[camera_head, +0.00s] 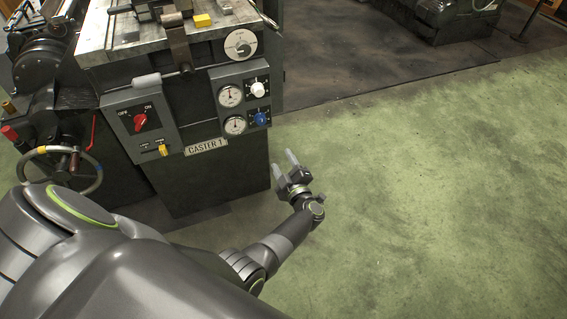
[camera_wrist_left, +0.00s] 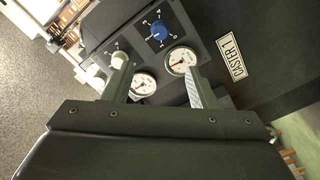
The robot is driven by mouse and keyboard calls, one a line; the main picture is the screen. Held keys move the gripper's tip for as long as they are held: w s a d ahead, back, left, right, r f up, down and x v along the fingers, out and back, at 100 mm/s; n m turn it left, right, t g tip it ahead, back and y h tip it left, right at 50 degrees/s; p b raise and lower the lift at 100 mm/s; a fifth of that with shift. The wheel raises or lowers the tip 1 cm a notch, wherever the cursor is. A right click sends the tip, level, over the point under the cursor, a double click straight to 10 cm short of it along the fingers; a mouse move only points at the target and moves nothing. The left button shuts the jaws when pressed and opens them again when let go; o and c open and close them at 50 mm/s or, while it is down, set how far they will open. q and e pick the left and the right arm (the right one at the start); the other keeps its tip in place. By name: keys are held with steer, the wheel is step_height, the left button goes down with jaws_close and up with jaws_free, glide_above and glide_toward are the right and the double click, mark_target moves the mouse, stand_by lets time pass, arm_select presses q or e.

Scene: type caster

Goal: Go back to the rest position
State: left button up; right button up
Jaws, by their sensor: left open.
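My left gripper (camera_head: 282,163) is in the head view, just right of the caster machine's lower front (camera_head: 221,180), above the green floor. Its two fingers are apart with nothing between them. In the left wrist view the same gripper (camera_wrist_left: 154,72) points toward the machine's gauge panel, with open space between its fingers. The panel carries two round gauges, a white knob (camera_head: 258,89) and a blue knob (camera_head: 260,119). The blue knob also shows in the left wrist view (camera_wrist_left: 158,30). My right gripper is not in view.
The "CASTER 1" plate (camera_head: 206,147) is below the panel. A box with a red OFF/ON switch (camera_head: 141,122) sits left of the gauges. A handwheel (camera_head: 41,152) stands at the far left. The green floor (camera_head: 430,190) to the right is clear.

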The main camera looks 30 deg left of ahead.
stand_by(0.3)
arm_select(q)
steer(key=s+d+f+m+h, duration=0.3)
steer(key=s+f+m+h, duration=0.4)
steer(key=s+f+m, duration=0.1)
steer(key=s+d+f+m+h, duration=0.2)
steer(key=s+f+m+h, duration=0.5)
steer(key=f, duration=0.1)
steer(key=s+a+f+m+g, duration=0.1)
steer(key=s+f+m+g, duration=0.35)
steer(key=s, duration=0.85)
steer(key=s+a+g+p, duration=0.3)
steer(key=s+p, duration=0.4)
steer(key=s, duration=0.4)
steer(key=s+a+r+g+y+p, duration=0.1)
steer(key=s+a+g+p, duration=0.1)
steer(key=s+p, duration=0.6)
steer(key=s+g, duration=0.1)
steer(key=s, duration=0.2)
steer(key=shift+a+p, duration=0.3)
steer(key=shift+a, duration=0.1)
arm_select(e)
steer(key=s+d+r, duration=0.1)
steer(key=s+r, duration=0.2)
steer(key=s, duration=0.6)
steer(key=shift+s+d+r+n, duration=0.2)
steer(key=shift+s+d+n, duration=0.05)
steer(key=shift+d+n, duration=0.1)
